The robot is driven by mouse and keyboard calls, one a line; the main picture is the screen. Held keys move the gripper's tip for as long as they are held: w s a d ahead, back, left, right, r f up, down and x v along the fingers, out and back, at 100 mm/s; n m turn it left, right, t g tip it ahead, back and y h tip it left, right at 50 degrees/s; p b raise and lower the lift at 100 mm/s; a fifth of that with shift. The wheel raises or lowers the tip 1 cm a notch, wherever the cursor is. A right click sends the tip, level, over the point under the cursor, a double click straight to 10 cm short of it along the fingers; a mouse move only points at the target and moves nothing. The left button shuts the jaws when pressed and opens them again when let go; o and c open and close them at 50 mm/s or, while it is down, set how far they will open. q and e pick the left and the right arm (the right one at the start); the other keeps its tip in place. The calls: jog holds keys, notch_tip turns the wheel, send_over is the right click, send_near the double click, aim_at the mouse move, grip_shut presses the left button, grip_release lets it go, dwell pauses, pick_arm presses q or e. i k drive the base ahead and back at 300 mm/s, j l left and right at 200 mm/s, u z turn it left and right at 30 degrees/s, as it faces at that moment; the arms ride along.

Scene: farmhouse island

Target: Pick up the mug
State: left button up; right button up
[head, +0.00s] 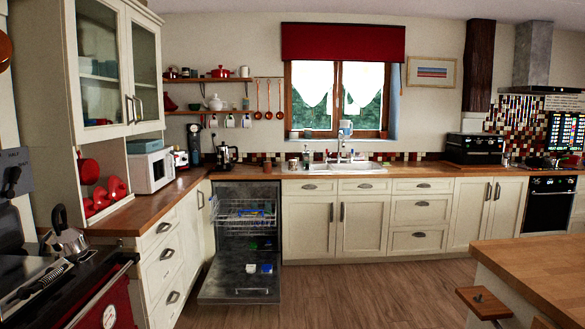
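I cannot tell which mug is meant. Several small light mugs (230,121) hang in a row under the lower wall shelf (205,111), left of the window. A small reddish-brown object, perhaps a mug (267,167), stands on the back counter just right of the open dishwasher's top. It is too small to be sure. Neither of my grippers is in view, so nothing shows near the mugs.
The dishwasher door (240,286) is folded down over the floor, with its rack (245,211) inside. A wooden island (540,265) with a stool (483,302) fills the lower right. A range with a kettle (64,238) stands at left. The middle floor (350,295) is clear.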

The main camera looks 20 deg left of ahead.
aim_at(292, 163)
jog(key=u, duration=0.25)
jog(key=i+u, duration=0.1)
jog(key=i, duration=2.6)
jog(key=i+z, duration=0.2)
jog(key=i, duration=0.4)
jog(key=i+z, duration=0.25)
jog(key=i, duration=0.4)
jog(key=i+j+z, duration=0.2)
jog(key=i, duration=0.4)
jog(key=i+u, duration=0.25)
jog(key=i, duration=0.2)
jog(key=i+u, duration=0.3)
jog(key=i, duration=0.2)
jog(key=i+l+u, duration=0.25)
jog(key=i, duration=0.2)
jog(key=i+l+u, duration=0.25)
jog(key=i, duration=0.2)
